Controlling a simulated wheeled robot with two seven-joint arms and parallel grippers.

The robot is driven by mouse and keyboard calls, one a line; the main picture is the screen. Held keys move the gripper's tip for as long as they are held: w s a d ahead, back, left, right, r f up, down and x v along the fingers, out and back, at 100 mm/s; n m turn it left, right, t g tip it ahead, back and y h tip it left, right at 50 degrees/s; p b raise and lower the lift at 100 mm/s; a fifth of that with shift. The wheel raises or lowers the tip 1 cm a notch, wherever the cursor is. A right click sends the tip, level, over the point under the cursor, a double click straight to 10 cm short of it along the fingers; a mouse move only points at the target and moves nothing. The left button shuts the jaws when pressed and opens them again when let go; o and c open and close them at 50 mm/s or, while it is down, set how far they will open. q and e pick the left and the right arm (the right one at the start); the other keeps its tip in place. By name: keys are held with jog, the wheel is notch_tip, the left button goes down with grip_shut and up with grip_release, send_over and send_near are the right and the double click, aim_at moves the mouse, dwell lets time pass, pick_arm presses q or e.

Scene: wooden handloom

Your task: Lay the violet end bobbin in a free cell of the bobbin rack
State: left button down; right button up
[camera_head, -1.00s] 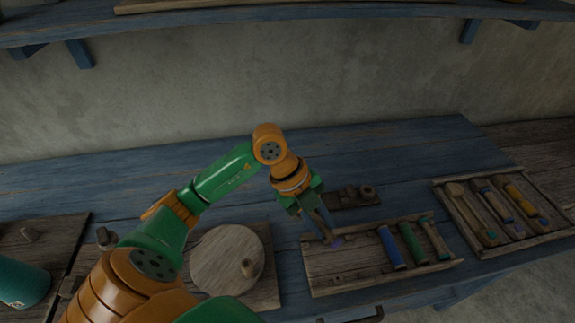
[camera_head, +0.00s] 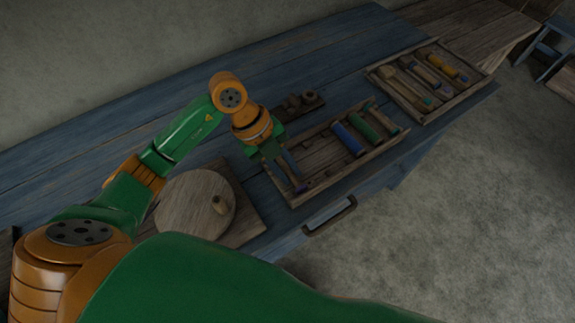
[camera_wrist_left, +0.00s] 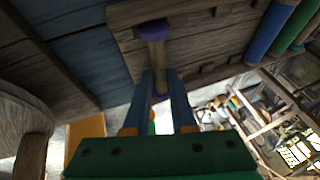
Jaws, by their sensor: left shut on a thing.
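The violet end bobbin (camera_wrist_left: 157,52) has a pale wooden shaft and violet ends. My left gripper (camera_wrist_left: 160,82) is shut on it in the left wrist view. In the head view the left gripper (camera_head: 294,175) points down over the left end of the bobbin rack (camera_head: 322,157), and the bobbin is mostly hidden there. I cannot tell whether the bobbin touches the rack floor. The rack's right part holds a blue bobbin (camera_head: 348,139), a green bobbin (camera_head: 365,127) and another bobbin at the right end. Its left part looks empty. My right gripper is not in view.
A second tray (camera_head: 398,91) with several bobbins or tools stands at the back right. A round wooden disc (camera_head: 190,205) with a knob lies left of the rack. A small dark block (camera_head: 297,106) sits behind the rack. A drawer handle (camera_head: 330,216) projects at the front.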

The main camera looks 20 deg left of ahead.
pick_arm(q)
jog(key=c, duration=0.7)
grip_release()
jog(key=shift+o, duration=0.2)
jog(key=v, duration=0.7)
